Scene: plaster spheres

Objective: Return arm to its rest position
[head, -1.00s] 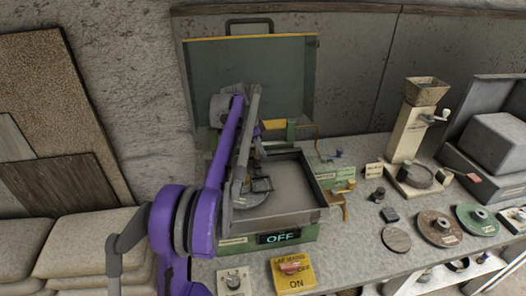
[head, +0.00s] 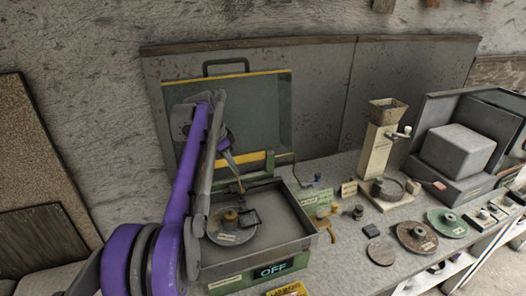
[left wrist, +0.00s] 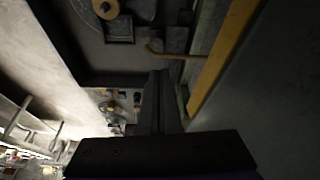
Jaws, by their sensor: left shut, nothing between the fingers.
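My left arm, purple and grey, reaches in from the lower left in the head view. Its gripper (head: 231,163) points down over the back of an open grey tray machine (head: 285,235). The fingers are shut with nothing between them; they also show in the left wrist view (left wrist: 157,85). They are above the tray, apart from the disc (head: 232,236) with a brass-coloured hub and the small dark square block (head: 251,218) inside it. A thin tan spout (left wrist: 175,54) is near the fingers in the wrist view. My right gripper is not in view.
The machine's raised green lid (head: 255,115) stands behind the arm. Its front display (head: 270,270) reads OFF. To the right, the bench (head: 345,262) holds a hopper stand (head: 378,150), several discs and a grey box machine (head: 458,150). Open air lies above the bench.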

